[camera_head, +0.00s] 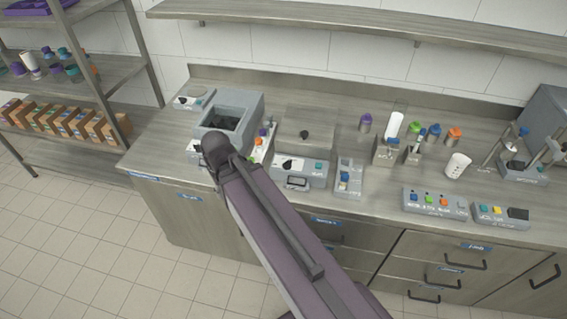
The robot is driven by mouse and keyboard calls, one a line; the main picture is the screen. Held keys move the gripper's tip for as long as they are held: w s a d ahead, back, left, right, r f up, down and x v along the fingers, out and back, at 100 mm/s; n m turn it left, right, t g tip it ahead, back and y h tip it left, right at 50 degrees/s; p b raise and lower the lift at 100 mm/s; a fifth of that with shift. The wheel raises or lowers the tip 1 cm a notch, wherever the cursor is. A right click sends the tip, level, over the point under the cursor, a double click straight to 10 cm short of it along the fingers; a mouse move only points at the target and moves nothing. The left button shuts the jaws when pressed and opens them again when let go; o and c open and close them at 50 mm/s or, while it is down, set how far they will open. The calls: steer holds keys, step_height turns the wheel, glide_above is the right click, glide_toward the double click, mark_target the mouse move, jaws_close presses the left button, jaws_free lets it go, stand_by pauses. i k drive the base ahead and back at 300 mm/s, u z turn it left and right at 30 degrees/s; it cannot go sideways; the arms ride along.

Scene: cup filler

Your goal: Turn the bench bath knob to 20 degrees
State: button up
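The bench bath is a grey box with a dark open basin (236,104) at the left of the bench. My arm reaches up from the bottom of the picture, and its dark end, where my gripper (214,148) is, covers part of the bath's front. I cannot make out separate fingers, nor whether they are open or shut. The bath's knob cannot be made out; my arm hides much of the front panel. I cannot tell whether the gripper touches the bath.
A lidded grey unit (306,128) with a dark knob stands right of the bath. A small device (193,100) stands at its left. Button boxes (435,204), cups and a white beaker (458,166) stand farther right. A shelf (360,22) runs above the bench.

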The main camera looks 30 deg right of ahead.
mark_target(287, 165)
steer(key=u, duration=0.1)
steer(key=k, duration=1.15)
steer(key=z, duration=0.95)
steer(key=i, duration=1)
